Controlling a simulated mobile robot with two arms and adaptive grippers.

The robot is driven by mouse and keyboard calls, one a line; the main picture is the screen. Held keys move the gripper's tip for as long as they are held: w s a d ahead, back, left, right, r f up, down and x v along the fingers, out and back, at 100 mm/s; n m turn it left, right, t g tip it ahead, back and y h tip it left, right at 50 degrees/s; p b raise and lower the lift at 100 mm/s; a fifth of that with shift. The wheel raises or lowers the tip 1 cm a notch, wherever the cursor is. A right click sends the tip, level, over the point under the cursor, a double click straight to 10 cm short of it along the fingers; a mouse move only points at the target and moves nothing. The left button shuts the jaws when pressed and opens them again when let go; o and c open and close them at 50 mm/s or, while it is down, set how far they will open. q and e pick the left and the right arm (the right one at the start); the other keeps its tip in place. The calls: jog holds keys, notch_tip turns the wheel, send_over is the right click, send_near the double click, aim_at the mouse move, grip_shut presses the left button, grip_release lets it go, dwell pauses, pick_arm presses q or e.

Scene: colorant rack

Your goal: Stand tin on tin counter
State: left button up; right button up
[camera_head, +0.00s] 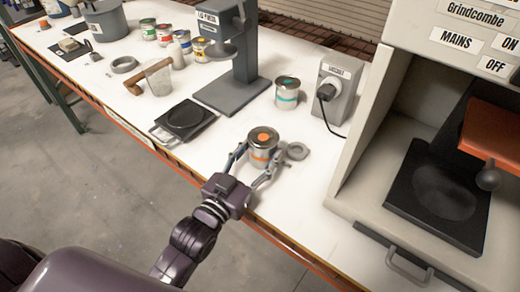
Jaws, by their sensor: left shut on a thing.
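A metal tin (262,146) with an orange dot on its lid and an orange band stands upright at the front of the white counter (315,200). My left gripper (262,163) has its two fingers around the tin's sides and is shut on it. The tin's base is partly hidden by the fingers, so I cannot tell whether it touches the counter. Another tin (287,93) with a teal band stands farther back. My right gripper is not in view.
A grey ring (297,151) lies just right of the held tin. A black scale (184,120) lies to the left. A grey stand (238,70) and a socket box (336,88) are behind. A large machine (400,150) with an open bay stands at the right.

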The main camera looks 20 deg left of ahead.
pick_arm(q)
jog(key=o, duration=1.3)
jog(key=shift+o, duration=0.2)
jog(key=shift+r, duration=0.1)
jog(key=shift+s, duration=0.2)
jog(key=b+v, duration=0.2)
jog(key=v, duration=0.8)
jog(key=shift+v, duration=0.8)
